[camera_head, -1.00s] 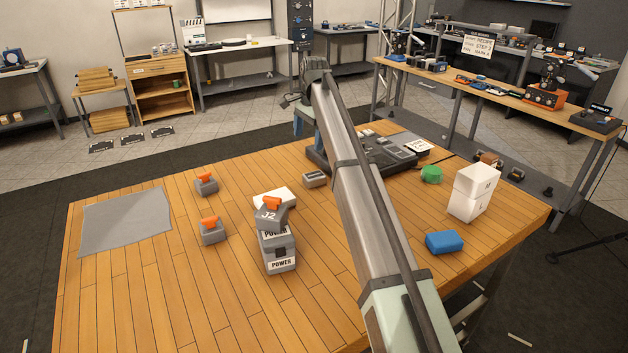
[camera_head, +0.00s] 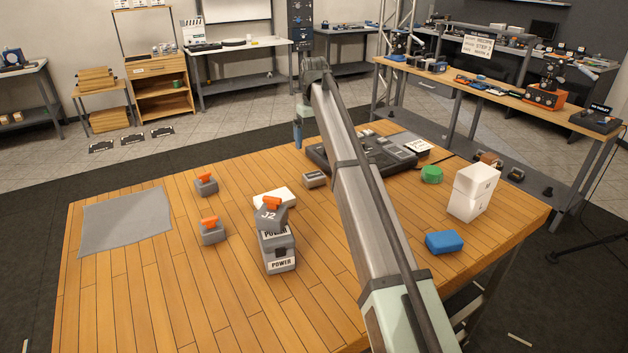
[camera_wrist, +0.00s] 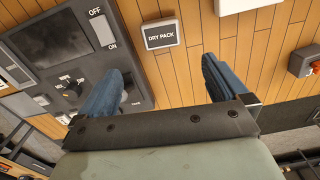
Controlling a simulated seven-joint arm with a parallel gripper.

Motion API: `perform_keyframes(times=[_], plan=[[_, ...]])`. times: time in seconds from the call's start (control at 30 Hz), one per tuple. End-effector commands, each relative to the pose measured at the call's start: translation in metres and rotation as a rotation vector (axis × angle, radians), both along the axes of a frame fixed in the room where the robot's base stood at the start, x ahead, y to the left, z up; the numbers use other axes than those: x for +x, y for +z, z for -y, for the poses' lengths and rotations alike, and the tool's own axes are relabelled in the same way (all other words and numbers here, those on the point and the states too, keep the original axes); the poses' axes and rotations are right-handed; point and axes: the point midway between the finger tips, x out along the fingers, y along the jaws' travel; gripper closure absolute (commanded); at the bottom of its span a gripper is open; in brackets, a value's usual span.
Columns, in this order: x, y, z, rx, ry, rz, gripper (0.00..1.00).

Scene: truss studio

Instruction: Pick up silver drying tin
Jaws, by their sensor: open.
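A small silver-grey tin (camera_head: 314,179) sits on the wooden table, left of the dark control console.
The dark console (camera_head: 362,153) stands close right of the tin. A white block (camera_head: 274,197) and stacked grey POWER boxes (camera_head: 280,253) stand nearer. Two orange-topped grey blocks (camera_head: 206,185) (camera_head: 212,232) stand left. A blue block (camera_head: 442,242) lies right. The front-left tabletop is clear.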

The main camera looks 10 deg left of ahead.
Motion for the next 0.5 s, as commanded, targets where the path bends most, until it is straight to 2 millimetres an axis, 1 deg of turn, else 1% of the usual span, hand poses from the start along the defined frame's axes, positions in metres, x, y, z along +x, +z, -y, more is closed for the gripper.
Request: perform_keyframes(times=[0.17, 0.27, 0.5], plan=[[-0.001, -0.016, 0.0, -0.001, 0.002, -0.002, 0.0], [-0.002, -0.03, 0.001, -0.001, 0.002, -0.002, 0.0], [-0.001, -0.071, 0.0, 0.0, 0.001, -0.001, 0.0]])
